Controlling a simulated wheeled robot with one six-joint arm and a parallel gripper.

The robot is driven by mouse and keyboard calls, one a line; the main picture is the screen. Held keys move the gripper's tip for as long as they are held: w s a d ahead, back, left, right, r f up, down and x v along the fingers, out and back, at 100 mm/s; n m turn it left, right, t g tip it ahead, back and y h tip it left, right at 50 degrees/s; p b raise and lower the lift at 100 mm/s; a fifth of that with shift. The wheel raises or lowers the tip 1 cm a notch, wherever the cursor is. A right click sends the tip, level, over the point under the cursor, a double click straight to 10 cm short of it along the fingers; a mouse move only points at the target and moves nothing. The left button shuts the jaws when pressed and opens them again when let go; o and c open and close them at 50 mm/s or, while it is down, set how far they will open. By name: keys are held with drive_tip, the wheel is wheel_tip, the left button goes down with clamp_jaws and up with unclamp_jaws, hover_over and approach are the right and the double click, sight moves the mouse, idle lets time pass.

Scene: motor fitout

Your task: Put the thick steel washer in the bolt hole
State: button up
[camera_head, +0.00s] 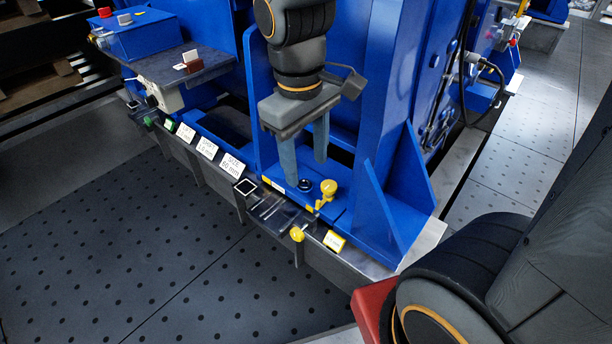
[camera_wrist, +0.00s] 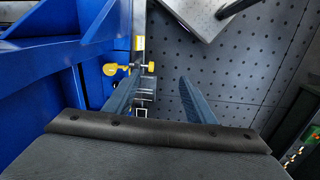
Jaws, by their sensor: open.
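My gripper (camera_head: 305,172) is open, its two blue-grey fingers pointing down over the blue base plate (camera_head: 341,218). In the wrist view the fingers (camera_wrist: 160,77) are well apart, with nothing held between them. A small dark round ring (camera_head: 304,185) lies on the plate close to the fingertips. I cannot tell whether it is the thick steel washer, the bolt hole, or one on the other. No other washer can be made out. The left finger hides part of the plate in the wrist view.
A yellow knob (camera_head: 328,189) stands just right of the ring; another (camera_head: 297,234) is on the front ledge. Dark slotted holders (camera_head: 270,207) and a white-edged square (camera_head: 245,187) sit left of it. Blue gusset walls (camera_head: 378,214) rise right. The perforated floor (camera_head: 130,235) is clear.

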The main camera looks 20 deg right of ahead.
drive_tip(key=s+a+r+m+y, duration=0.1)
drive_tip(key=s+m, duration=0.2)
drive_tip(key=s, duration=0.3)
drive_tip(key=shift+s+a+r, duration=0.15)
drive_tip(key=shift+a+r, duration=0.25)
idle(0.3)
drive_tip(key=d+r+m+p, duration=0.3)
drive_tip(key=d+r+p, duration=0.5)
drive_tip(key=p, duration=0.8)
drive_tip(key=shift+d+r, duration=0.15)
drive_tip(key=shift+d, duration=0.15)
drive_tip(key=shift+c, duration=0.4)
